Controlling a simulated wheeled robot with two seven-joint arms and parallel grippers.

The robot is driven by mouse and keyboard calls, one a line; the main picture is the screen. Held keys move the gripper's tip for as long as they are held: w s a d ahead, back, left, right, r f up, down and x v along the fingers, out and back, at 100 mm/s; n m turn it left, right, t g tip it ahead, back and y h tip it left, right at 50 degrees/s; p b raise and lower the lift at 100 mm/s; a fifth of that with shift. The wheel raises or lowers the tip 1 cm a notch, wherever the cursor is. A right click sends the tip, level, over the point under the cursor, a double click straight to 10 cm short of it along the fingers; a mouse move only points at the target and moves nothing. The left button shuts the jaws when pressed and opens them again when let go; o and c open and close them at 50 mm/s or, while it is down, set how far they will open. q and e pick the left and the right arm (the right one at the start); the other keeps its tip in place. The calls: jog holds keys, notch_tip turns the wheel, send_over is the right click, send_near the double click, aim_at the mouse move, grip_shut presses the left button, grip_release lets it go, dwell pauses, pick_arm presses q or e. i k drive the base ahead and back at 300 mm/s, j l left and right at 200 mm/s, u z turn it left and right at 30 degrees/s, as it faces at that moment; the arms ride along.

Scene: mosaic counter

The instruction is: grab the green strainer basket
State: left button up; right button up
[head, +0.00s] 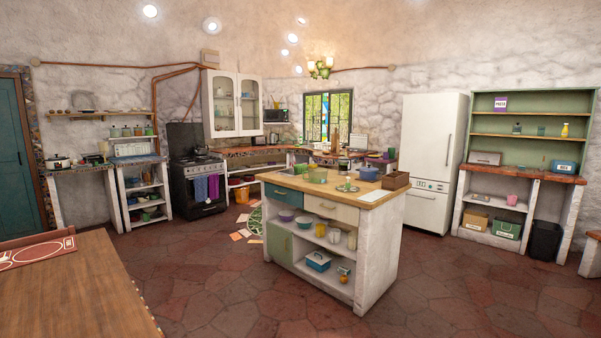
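A green basket-like vessel (317,176) stands on the wooden top of the kitchen island, near its back left part. It is small in the head view, so I cannot tell whether it has strainer holes. A green box (507,229) with a label sits low under the right-hand shelf unit. Neither of my grippers is in view.
The island (375,250) stands mid-room, with a blue pot (369,174) and a brown wooden box (396,180) on top. A wooden table (75,290) fills the lower left. The stone floor in front is clear.

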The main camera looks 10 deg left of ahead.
aim_at(299, 168)
jog(key=i+l+z, duration=0.1)
jog(key=i+l, duration=0.3)
jog(key=i+l+z, duration=0.15)
jog(key=i+l, duration=0.25)
jog(key=i, duration=0.2)
jog(key=i+u, duration=0.8)
jog(key=i, duration=0.2)
jog(key=i+l+u, duration=0.35)
jog(key=i+j+u, duration=0.2)
jog(key=i+u, duration=0.15)
jog(key=i, duration=0.45)
jog(key=i+u, duration=0.4)
jog(key=i, duration=0.35)
jog(key=i+z, duration=0.45)
jog(key=i+j+z, duration=0.2)
jog(key=z, duration=0.3)
jog(key=i+j+z, duration=0.7)
jog(key=z, duration=0.2)
jog(key=j, duration=0.1)
